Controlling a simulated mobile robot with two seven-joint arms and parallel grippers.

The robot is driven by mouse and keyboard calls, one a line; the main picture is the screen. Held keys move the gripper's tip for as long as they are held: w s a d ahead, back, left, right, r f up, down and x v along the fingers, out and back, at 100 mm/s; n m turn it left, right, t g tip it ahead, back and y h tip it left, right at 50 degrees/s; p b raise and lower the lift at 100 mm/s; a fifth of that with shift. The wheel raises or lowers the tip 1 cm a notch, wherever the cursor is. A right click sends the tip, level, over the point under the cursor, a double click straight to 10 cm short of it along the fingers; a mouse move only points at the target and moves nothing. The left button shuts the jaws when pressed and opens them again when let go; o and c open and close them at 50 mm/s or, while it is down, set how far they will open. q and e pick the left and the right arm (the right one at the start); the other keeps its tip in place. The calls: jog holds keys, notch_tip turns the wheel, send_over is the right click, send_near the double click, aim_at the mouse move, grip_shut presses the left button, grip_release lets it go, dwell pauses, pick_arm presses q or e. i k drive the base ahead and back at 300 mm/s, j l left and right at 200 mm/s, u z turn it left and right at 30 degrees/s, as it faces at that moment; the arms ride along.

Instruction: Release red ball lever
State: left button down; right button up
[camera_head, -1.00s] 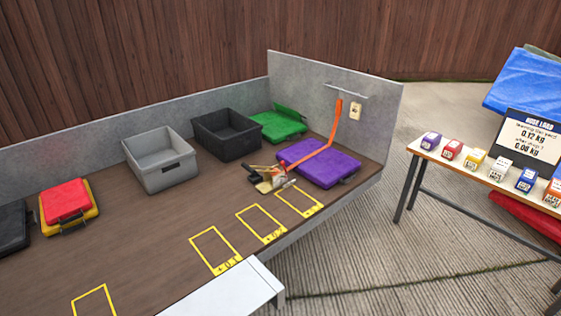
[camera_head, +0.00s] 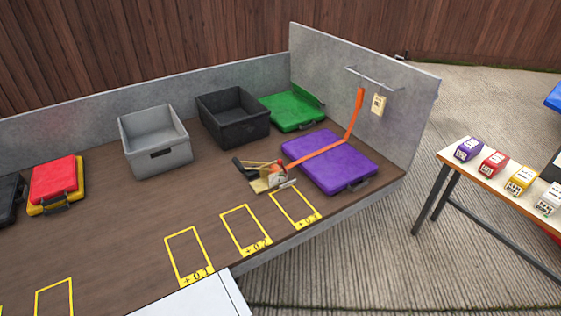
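A small tool (camera_head: 264,176) with a black handle, a tan plate and some red and metal parts lies on the brown worktop (camera_head: 130,215), at the near left of a purple case (camera_head: 345,168). An orange strap (camera_head: 318,157) runs over the purple case and up toward a wall rail (camera_head: 373,79). Neither of my grippers is in view.
A grey bin (camera_head: 155,140), a black bin (camera_head: 232,117) and a green case (camera_head: 293,112) stand along the back. A red-and-yellow case (camera_head: 56,184) is at left. Yellow outlined slots (camera_head: 189,257) mark the front. A side table (camera_head: 487,170) holds several small boxes. Concrete floor lies between.

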aim_at(279, 161)
jog(key=i+l+u, duration=0.1)
jog(key=i+l, duration=0.2)
jog(key=i+l+u, duration=0.1)
jog(key=i+l, duration=0.15)
jog(key=l, duration=0.3)
jog(key=i+l, duration=0.25)
jog(key=l, duration=0.15)
jog(key=i+l, duration=0.1)
jog(key=i, duration=0.35)
jog(key=i+l, duration=0.1)
jog(key=i, duration=0.4)
jog(key=u, duration=0.05)
